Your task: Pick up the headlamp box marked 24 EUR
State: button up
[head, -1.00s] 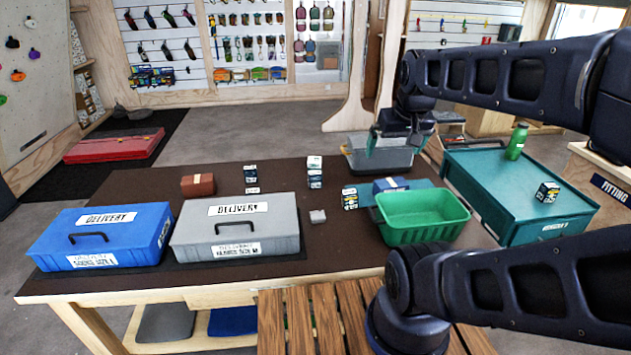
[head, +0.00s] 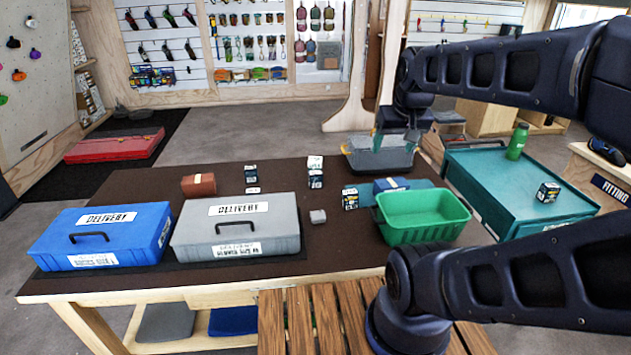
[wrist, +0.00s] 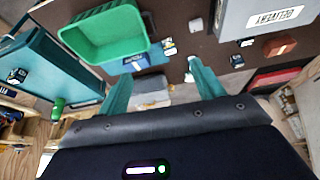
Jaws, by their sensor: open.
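Several small dark-and-white boxes are in the head view; their prices are too small to read, so I cannot tell which is marked 24 EUR. One box (head: 350,199) stands left of the green bin, one box (head: 251,173) stands at the table's back, and a white-topped stack (head: 315,172) stands right of that. My gripper (head: 393,143) is open and empty above the table's far right side. Its teal fingers (wrist: 160,75) are spread in the wrist view, with the table boxes beyond them.
A green bin (head: 424,236), a grey bin (head: 380,163), a blue case (head: 100,261) and a grey case (head: 236,249) crowd the table. A brown box (head: 198,185) and small grey cube (head: 318,216) lie among them. A green bottle (head: 517,141) stands on the teal cabinet (head: 500,190).

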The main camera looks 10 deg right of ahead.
jog(key=w+a+m+g, duration=0.15)
jog(key=w+m, duration=0.25)
jog(key=w, duration=1)
jog(key=m+g, duration=0.3)
jog(key=m, duration=0.9)
send_over(315, 180)
jog(key=w, duration=0.3)
jog(key=f, duration=2.7)
jog(key=shift+d+f, duration=0.3)
jog(key=shift+d, duration=0.1)
jog(key=shift+w+a+f+m, duration=0.15)
jog(key=shift+f+m, duration=0.15)
jog(key=shift+f, duration=0.25)
notch_tip(315, 180, down, 5)
jog(key=shift+f, duration=0.2)
jog(key=shift+s+f, duration=0.25)
jog(key=shift+f, duration=1.05)
jog(key=shift+s+f, duration=0.2)
jog(key=shift+f, duration=1.05)
jog(key=c, duration=1.1)
